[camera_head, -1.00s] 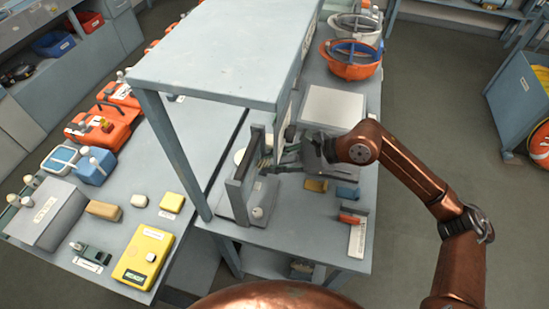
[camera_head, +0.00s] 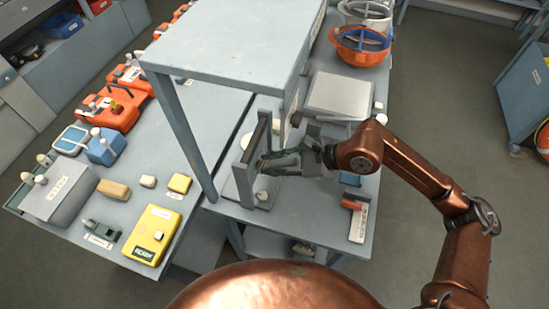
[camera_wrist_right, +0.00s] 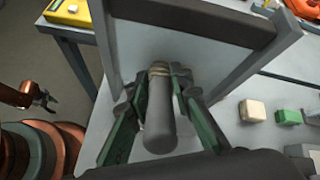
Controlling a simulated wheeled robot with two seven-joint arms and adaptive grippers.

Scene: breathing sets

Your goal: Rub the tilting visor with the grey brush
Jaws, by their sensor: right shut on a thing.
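The tilting visor (camera_head: 247,162) is an upright grey frame on a flat base at the shelf table's near left corner. In the right wrist view its dark bar (camera_wrist_right: 205,20) crosses the top, with a pale surface below it. My right gripper (camera_head: 272,164) is beside the frame's right side, shut on the grey brush (camera_wrist_right: 160,118). The brush has a thick dark handle and a tan-banded far end directed at the frame; I cannot tell whether it touches. My left gripper (camera_wrist_right: 48,102) shows small at the left of the right wrist view, its opening unclear.
A raised grey shelf (camera_head: 235,45) stands over the frame's far left. A blue block (camera_head: 350,179), a red-ended tool (camera_head: 352,204) and a grey box (camera_head: 340,95) lie to the right. The left table holds a yellow case (camera_head: 152,236) and orange cases (camera_head: 120,113).

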